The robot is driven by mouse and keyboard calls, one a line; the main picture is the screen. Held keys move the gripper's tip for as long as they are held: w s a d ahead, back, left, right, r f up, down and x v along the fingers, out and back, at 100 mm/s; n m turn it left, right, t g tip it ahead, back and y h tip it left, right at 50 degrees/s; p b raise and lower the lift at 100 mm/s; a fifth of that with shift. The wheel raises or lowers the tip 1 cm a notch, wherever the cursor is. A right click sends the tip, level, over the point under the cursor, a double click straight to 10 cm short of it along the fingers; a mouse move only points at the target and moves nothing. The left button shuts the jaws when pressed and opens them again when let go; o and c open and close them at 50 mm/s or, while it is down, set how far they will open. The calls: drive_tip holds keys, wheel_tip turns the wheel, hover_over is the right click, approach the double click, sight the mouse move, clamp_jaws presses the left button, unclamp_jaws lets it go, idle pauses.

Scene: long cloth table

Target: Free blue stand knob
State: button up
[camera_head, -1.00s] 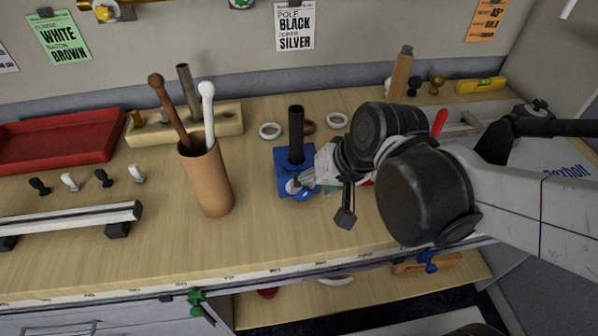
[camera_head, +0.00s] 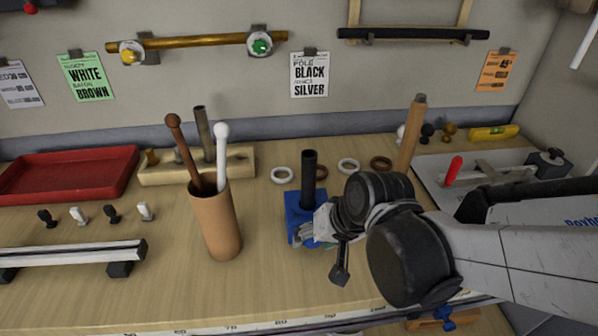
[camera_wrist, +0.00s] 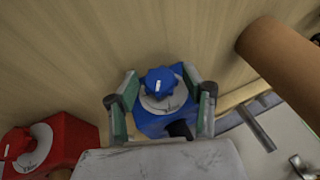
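The blue stand (camera_head: 295,203) is on the wooden table and holds an upright black pole (camera_head: 309,180). In the wrist view its blue knob (camera_wrist: 160,81) sits on a pale round dial on the blue stand (camera_wrist: 150,124). My gripper (camera_wrist: 158,78) is open, with one green-padded finger on each side of the knob and a visible gap to both. In the head view my gripper (camera_head: 312,233) is at the front of the blue stand and largely hides the knob.
A red stand with its own knob (camera_wrist: 18,143) is beside the blue one. A brown cup (camera_head: 219,228) with a brown and a white baton stands left of the blue stand. White rings (camera_head: 282,175) and brown rings lie behind. A wooden post (camera_head: 411,135) rises at right.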

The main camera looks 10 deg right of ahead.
drive_tip(key=c, duration=1)
drive_tip(key=shift+a+n+h, duration=0.15)
drive_tip(key=shift+n+h, duration=0.15)
drive_tip(key=shift+h, duration=1.9)
drive_tip(key=o, duration=1.2)
drive_tip(key=shift+r, duration=0.15)
drive_tip(key=v, duration=1.1)
drive_tip(key=shift+s+r, duration=0.3)
